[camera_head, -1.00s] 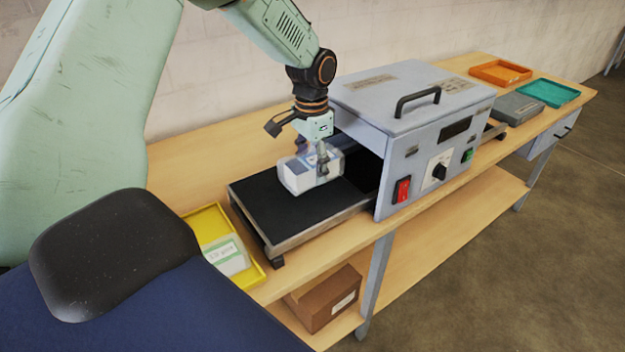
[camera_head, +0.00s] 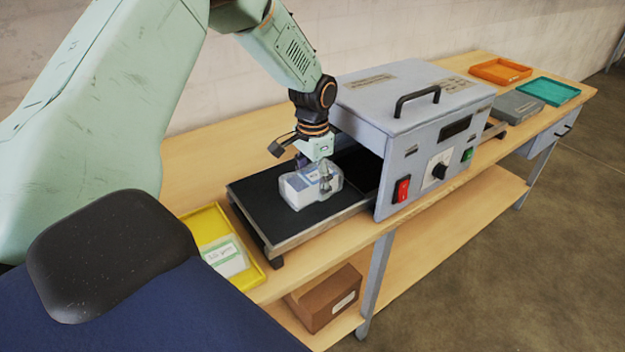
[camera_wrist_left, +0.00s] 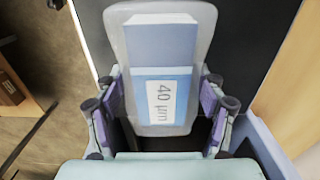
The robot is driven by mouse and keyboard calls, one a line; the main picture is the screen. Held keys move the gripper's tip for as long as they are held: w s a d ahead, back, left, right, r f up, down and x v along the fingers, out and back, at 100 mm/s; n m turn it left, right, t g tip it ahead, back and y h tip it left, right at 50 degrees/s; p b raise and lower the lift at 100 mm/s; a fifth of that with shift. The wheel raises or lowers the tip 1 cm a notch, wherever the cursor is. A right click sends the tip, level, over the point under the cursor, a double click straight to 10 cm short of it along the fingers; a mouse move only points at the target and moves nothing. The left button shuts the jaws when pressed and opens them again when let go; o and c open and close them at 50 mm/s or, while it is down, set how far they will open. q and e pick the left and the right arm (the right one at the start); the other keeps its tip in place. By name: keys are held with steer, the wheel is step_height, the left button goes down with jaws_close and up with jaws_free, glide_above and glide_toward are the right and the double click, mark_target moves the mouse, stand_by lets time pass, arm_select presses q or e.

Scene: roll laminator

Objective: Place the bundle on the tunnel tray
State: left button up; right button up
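The bundle (camera_head: 299,193) is a pale block in a clear wrap, low at the black tunnel tray (camera_head: 255,208) in front of the laminator opening. I cannot tell whether its underside touches the tray. My left gripper (camera_head: 314,174) comes down on it from above. In the left wrist view the bundle (camera_wrist_left: 160,50) has a blue band and a white label reading "40 µm". The purple finger pads of my left gripper (camera_wrist_left: 162,88) lie against its two sides, shut on it. My right gripper is out of view.
The grey laminator (camera_head: 415,115) stands right of the tray. A yellow tray (camera_head: 257,270) holding a pack labelled in green (camera_head: 226,258) is at the near left. Orange (camera_head: 500,71) and teal (camera_head: 550,92) trays are at the far end. A brown box (camera_head: 325,300) sits on the lower shelf.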

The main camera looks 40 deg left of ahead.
mark_target(313, 176)
arm_select(q)
steer(key=shift+o, duration=0.4)
steer(key=shift+s+r, duration=0.1)
step_height(313, 176, up, 12)
stand_by(0.4)
